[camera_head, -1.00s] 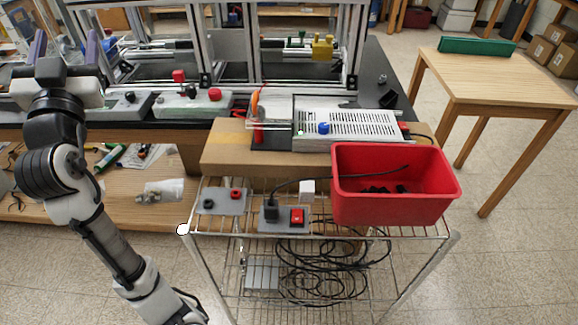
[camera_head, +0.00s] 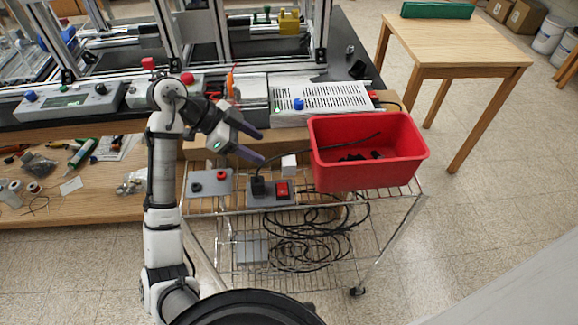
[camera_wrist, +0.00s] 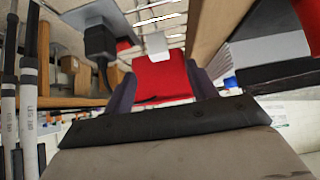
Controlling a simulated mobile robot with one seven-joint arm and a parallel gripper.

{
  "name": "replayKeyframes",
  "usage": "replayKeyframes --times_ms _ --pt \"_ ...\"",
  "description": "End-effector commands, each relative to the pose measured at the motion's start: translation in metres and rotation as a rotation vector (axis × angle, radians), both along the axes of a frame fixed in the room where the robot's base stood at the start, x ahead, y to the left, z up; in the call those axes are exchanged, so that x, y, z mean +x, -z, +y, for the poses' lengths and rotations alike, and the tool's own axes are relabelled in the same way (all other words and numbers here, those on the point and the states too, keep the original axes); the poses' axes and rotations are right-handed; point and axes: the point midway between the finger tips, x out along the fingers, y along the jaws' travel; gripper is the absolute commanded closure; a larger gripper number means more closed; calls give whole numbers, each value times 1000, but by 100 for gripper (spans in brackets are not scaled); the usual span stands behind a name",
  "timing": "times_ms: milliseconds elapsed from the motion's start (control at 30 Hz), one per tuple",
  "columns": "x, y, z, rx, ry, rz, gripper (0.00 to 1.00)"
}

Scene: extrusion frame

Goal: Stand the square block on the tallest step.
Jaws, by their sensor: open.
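A small white square-looking block (camera_head: 289,165) sits on the wire cart, between the black plug and the red bin. It also shows in the wrist view (camera_wrist: 157,43), ahead of the gap between my fingers. My gripper (camera_head: 263,150) is open and empty, above the cart to the left of the white block and apart from it. In the wrist view its dark fingers (camera_wrist: 162,88) stand on either side of the red bin beyond. I cannot clearly make out any stepped object or a tallest step in either view.
A red bin (camera_head: 366,180) holding dark pieces stands on the cart's right. A black plug (camera_head: 258,186) and red switch (camera_head: 282,189) sit on a grey plate. A white vented unit (camera_head: 318,103) lies behind. The wooden table (camera_head: 455,40) has free room.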

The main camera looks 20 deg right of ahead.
Motion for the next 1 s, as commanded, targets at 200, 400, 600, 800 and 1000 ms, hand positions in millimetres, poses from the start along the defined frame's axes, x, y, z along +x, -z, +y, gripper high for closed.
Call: replayKeyframes --times_ms 200,400,600,800,1000 --pt "-7 29 -25 0 -1 -1 43" --pt "-12 38 -35 0 -1 -1 43" --pt "-20 61 -55 -1 -1 0 43" --pt "-22 66 -63 -1 -4 -1 43" --pt "-22 65 -62 -1 -4 0 53"
